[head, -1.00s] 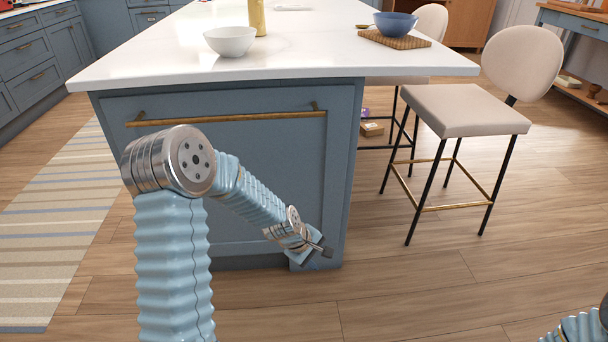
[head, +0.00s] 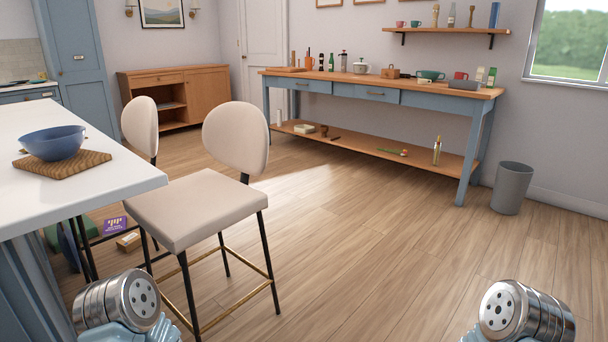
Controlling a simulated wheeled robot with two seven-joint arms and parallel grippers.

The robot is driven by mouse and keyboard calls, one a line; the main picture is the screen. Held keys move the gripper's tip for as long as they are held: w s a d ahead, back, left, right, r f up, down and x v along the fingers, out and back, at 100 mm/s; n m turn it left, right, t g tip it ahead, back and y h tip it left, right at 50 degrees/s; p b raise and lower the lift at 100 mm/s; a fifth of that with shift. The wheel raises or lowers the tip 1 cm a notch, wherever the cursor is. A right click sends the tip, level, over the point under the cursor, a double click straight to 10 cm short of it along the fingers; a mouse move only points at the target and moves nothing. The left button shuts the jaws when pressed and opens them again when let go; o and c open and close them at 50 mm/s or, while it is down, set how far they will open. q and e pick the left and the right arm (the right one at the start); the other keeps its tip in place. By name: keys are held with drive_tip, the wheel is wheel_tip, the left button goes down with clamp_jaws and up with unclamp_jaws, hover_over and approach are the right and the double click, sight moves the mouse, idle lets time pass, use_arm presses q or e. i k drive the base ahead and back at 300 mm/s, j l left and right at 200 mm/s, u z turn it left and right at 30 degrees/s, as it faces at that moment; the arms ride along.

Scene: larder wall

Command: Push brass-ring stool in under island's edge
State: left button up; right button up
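The nearer stool (head: 196,208) has a beige seat, a round back, black legs and a brass footrest ring (head: 240,300). It stands at the right side of the white-topped island (head: 92,200), its seat mostly out beyond the countertop's edge and its back away from the island. A second beige stool (head: 140,127) stands behind it, partly hidden. Neither gripper is in view.
A blue bowl (head: 54,143) sits on a wooden board (head: 62,172) on the island. Boxes (head: 115,225) lie on the floor under the overhang. A long blue side table (head: 380,95) stands at the back wall, with a grey bin (head: 511,187) beside it. The floor right of the stools is clear.

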sight(180, 214)
drive_tip(key=i+l+z, duration=0.15)
drive_tip(key=i+z, duration=0.15)
drive_tip(key=i, duration=0.35)
drive_tip(key=i+z, duration=0.3)
drive_tip(key=i, duration=0.35)
drive_tip(key=i+l+u, duration=0.1)
drive_tip(key=i+u, duration=0.35)
drive_tip(key=i+l+u, duration=0.25)
drive_tip(key=u, duration=0.2)
